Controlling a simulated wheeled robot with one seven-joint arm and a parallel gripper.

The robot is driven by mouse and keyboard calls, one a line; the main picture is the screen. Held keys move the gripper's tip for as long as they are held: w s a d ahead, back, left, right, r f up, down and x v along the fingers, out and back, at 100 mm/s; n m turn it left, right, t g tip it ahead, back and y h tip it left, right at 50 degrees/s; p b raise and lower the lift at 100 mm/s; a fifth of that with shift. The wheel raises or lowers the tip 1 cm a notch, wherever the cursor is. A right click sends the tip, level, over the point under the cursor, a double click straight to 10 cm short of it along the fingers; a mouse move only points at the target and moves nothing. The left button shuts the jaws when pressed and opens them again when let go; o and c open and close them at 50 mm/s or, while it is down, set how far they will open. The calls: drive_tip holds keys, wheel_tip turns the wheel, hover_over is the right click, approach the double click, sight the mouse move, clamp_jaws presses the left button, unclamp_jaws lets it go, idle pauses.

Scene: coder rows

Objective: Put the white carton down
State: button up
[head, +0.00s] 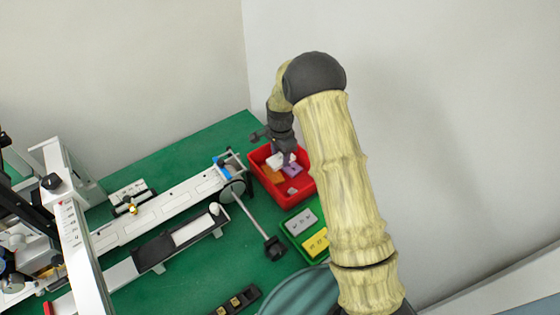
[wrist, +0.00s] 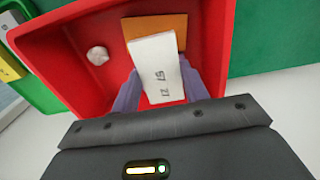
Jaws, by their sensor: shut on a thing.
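The white carton (wrist: 157,68) has dark printed marks on its face. In the wrist view it stands out between the jaws of my gripper (wrist: 162,92), which is shut on it. In the head view my gripper (head: 284,157) points down into the red bin (head: 299,197), and the white carton (head: 274,161) shows beside it. The red bin's wall also shows in the wrist view (wrist: 65,65). The carton is over or inside the bin; I cannot tell whether it touches the floor. Purple surfaces show on both sides of the carton.
In the bin lie an orange flat piece (wrist: 160,26) and a small white lump (wrist: 97,55). A green tray (head: 291,239) with a grey and a yellow block stands in front of the bin. A white rail machine (head: 180,196) is at left. A wall rises behind.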

sight(280, 158)
drive_tip(key=shift+f+p, duration=0.3)
drive_tip(key=shift+f, duration=1.55)
drive_tip(key=shift+s, duration=0.1)
drive_tip(key=shift+f, duration=0.2)
drive_tip(key=o, duration=0.7)
drive_tip(key=shift+r, duration=0.1)
wheel_tip(280, 158, up, 12)
drive_tip(key=shift+r+b, duration=0.15)
drive_tip(key=shift+b, duration=0.55)
